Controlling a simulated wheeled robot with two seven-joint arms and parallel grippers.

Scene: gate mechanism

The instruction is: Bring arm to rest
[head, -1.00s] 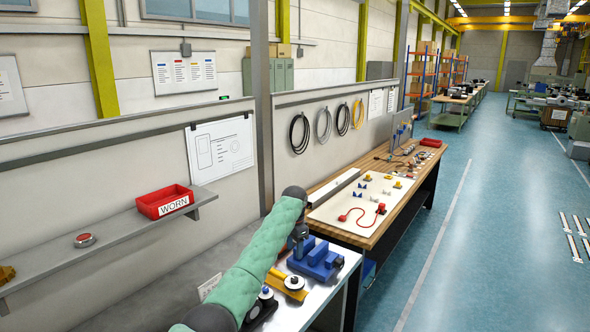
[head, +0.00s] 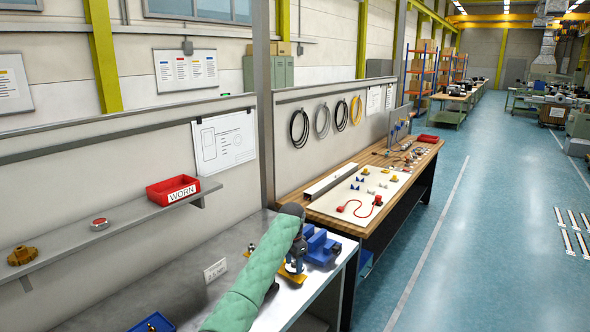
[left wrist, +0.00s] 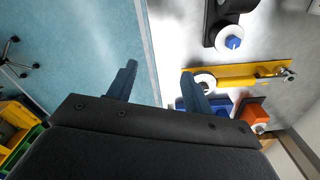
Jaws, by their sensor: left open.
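My left arm, in a green sleeve, reaches over the grey bench in the head view. Its left gripper (head: 293,267) points down beside a blue fixture (head: 321,248). In the left wrist view the left gripper (left wrist: 159,72) is open, with two separate dark fingers and nothing between them. A yellow arm-like bar (left wrist: 245,74) with a cylinder lies beyond the right finger, which overlaps its near end with a white disc. Part of the yellow piece (head: 291,276) shows under the gripper in the head view. Contact cannot be told. My right gripper is not in view.
A black bracket with a white disc and blue knob (left wrist: 232,43) and an orange block (left wrist: 252,112) stand near the bar. A red WORN bin (head: 173,190), red button (head: 100,223) and brass part (head: 22,256) sit on the shelf. The bench's left part is mostly clear.

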